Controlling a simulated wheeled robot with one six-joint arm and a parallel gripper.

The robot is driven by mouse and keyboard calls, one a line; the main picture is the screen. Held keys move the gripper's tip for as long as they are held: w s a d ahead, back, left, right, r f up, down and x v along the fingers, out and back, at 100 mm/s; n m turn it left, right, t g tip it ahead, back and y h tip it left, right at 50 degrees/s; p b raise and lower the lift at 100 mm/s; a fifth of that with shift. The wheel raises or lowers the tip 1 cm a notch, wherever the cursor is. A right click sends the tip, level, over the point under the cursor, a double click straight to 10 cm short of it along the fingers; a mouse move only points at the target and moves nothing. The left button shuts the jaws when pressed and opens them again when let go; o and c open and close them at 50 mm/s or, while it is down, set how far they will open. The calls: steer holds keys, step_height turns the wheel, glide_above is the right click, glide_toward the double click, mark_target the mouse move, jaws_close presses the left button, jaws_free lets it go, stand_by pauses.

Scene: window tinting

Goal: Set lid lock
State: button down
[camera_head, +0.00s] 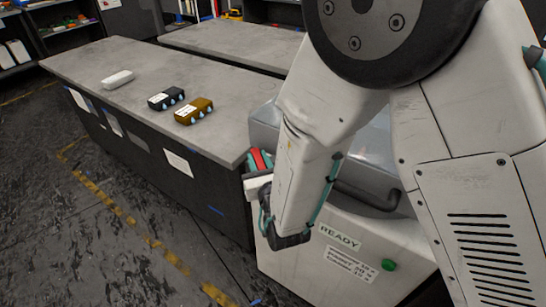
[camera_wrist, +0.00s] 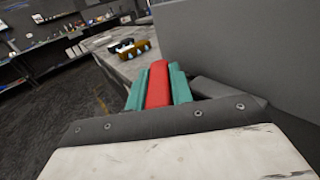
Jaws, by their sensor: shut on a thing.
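My gripper (camera_head: 258,161) is at the left side of the white machine (camera_head: 345,262), near its upper left edge. Its teal fingers are shut on a red bar-shaped part, which looks like the lid lock lever. The red part (camera_wrist: 158,86) shows between the fingers in the wrist view. How it joins the machine is hidden. The machine's grey lid (camera_head: 265,128) lies over its top, partly behind my arm, with a dark handle (camera_head: 368,198) at the front. A "READY" label (camera_head: 339,237) and a green button (camera_head: 388,265) are on the machine's front.
A long grey-topped bench (camera_head: 130,108) stands to the left. A white block (camera_head: 117,79), a black box (camera_head: 166,98) and a brown box (camera_head: 194,111) lie on it. A second bench (camera_head: 235,42) is behind. The floor at left is clear, with yellow tape.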

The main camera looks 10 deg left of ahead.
stand_by(0.4)
steer(key=c, duration=1.3)
jaws_free()
steer(key=shift+v, duration=3.9)
